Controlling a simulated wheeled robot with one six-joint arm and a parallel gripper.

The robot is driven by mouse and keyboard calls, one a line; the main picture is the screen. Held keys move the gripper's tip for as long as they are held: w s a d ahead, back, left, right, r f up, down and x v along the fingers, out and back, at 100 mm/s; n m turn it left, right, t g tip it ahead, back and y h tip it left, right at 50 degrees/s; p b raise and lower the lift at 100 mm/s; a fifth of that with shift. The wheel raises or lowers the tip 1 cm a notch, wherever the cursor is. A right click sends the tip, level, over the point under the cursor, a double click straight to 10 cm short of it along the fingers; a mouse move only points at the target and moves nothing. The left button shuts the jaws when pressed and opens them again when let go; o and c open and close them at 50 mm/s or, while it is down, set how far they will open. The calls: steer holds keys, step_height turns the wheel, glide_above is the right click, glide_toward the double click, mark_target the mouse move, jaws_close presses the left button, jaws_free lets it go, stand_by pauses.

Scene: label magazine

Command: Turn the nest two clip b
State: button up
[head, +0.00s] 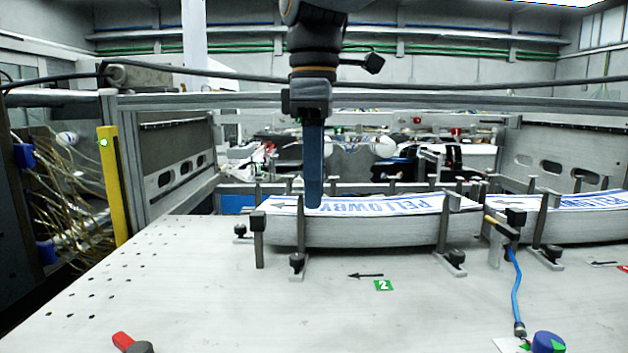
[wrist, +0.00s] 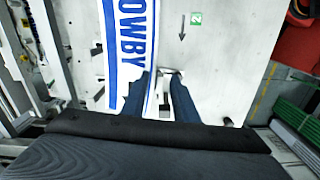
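Nest two, marked by a green 2 tag (head: 383,285), holds a stack of white labels with blue print (head: 390,207). Upright clips with black knobs stand around it. A front clip (head: 301,230) near the stack's left end is closest to my gripper. My gripper (head: 314,205) points down over the left part of the stack, just beside this clip. In the wrist view my gripper (wrist: 159,100) has its two blue fingers apart, with the stack's edge and a small grey clip part (wrist: 165,78) between or just beyond them. Contact cannot be told. No marking shows which clip is b.
A second label stack (head: 580,222) stands to the right. A red-handled part (head: 130,343) lies front left.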

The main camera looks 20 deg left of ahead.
steer(key=shift+c, duration=0.3)
jaws_close()
steer(key=shift+m+p, duration=0.3)
steer(key=shift+s+a+m+p, duration=0.35)
steer(key=shift+m+p, duration=1.7)
steer(key=shift+m, duration=0.8)
steer(key=shift+s+a+m+p, duration=0.2)
steer(key=shift+s+m+p, duration=0.25)
steer(key=shift+m+p, duration=2.05)
steer(key=shift+s+a+m+p, duration=0.35)
steer(key=shift+m+p, duration=1.3)
steer(key=shift+m, duration=1.6)
